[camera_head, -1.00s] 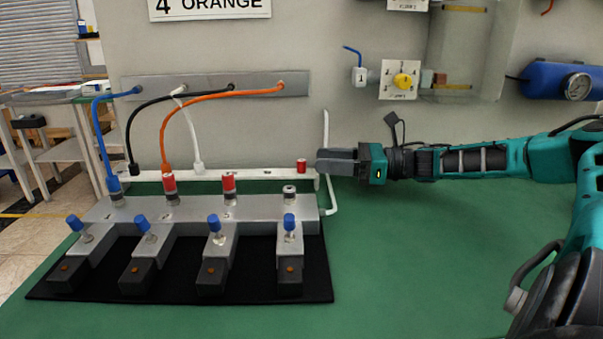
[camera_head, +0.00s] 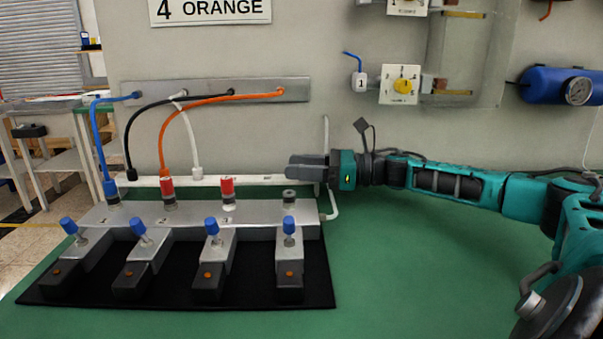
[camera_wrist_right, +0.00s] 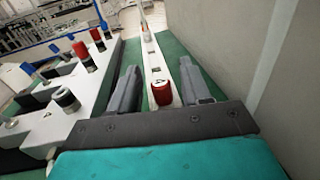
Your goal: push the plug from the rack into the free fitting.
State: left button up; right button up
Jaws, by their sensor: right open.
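The plug (camera_wrist_right: 162,93) is red and stands in the white rack (camera_head: 250,180) beside a mark "4". My right gripper (camera_head: 290,166) is open, its fingers along the rack. In the right wrist view (camera_wrist_right: 158,64) the plug stands between the two fingers, with a gap to each side. In the head view the gripper hides the plug. The free fitting (camera_head: 289,198) is the rightmost on the grey manifold, with a bare ringed top. It also shows left of the fingers in the right wrist view (camera_wrist_right: 66,98). My left gripper is out of view.
Two fittings to the left have red tops (camera_head: 227,187); the leftmost takes a blue hose (camera_head: 95,150). Black, white and orange hoses hang from a wall bar (camera_head: 215,90). Blue-handled valves (camera_head: 212,226) stand in front. The wall is close behind the rack. Green table is clear at right.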

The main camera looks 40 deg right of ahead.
jog(key=shift+c, duration=0.2)
grip_shut()
dwell(0.3)
